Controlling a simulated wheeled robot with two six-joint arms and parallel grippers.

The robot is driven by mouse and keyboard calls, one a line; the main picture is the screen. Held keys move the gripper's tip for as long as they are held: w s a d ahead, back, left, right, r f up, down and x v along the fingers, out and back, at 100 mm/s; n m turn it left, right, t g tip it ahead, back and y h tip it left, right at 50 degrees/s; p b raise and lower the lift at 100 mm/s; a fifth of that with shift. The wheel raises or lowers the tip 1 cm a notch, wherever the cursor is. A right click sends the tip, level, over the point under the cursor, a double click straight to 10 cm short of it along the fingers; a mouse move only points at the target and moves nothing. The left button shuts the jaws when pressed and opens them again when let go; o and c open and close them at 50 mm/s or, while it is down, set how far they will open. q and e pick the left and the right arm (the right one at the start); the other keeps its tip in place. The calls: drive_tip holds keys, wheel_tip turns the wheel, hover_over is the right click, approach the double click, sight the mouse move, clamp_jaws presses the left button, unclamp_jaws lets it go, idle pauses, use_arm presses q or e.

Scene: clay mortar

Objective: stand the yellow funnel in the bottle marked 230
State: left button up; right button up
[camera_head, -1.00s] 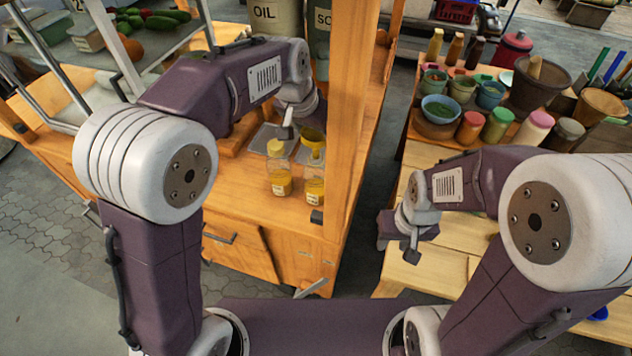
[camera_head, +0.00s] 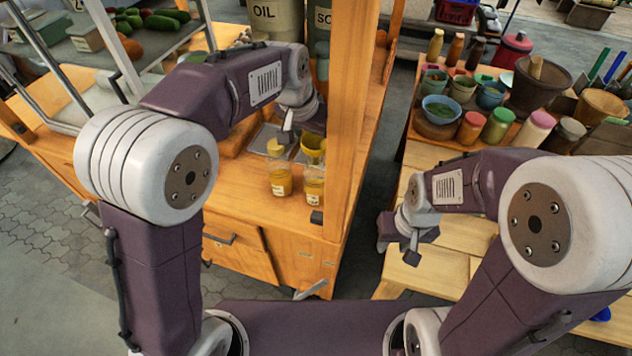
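The yellow funnel (camera_head: 313,145) is in the head view just above the right-hand of two clear bottles on the wooden cart. That bottle (camera_head: 314,188) holds some yellow liquid, and its mouth is hidden by the funnel. The left-hand bottle (camera_head: 281,182) has similar contents and a yellow top. Both have small pale labels too small to read. My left gripper (camera_head: 309,126) is beside and above the funnel and appears to hold it; its fingertips are mostly hidden. I cannot tell whether the funnel's stem is inside the bottle. My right gripper (camera_head: 399,243) is empty; its finger gap is unclear.
A wooden post (camera_head: 346,130) stands close to the right of the bottles. Large OIL (camera_head: 270,15) and other containers stand behind my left arm. The right table holds bowls (camera_head: 440,109), jars (camera_head: 497,125) and a mortar (camera_head: 540,85); its near boards are mostly clear.

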use_arm(q)
drive_tip(key=shift+r, duration=0.1)
drive_tip(key=p+v, duration=0.1)
drive_tip(key=v, duration=0.8)
idle(0.4)
drive_tip(key=s+a+f+n+g+y, duration=0.1)
drive_tip(key=s+a+f+n, duration=0.15)
drive_tip(key=a+f, duration=0.35)
drive_tip(key=s+a+f+n+g+y, duration=0.1)
drive_tip(key=s+a+f, duration=0.3)
drive_tip(key=a+f, duration=0.15)
drive_tip(key=s+a+f+n, duration=0.3)
drive_tip(key=s+a+f, duration=0.1)
drive_tip(key=s+f, duration=0.6)
drive_tip(key=shift+a+f+g, duration=0.2)
drive_tip(key=shift+f+g, duration=0.2)
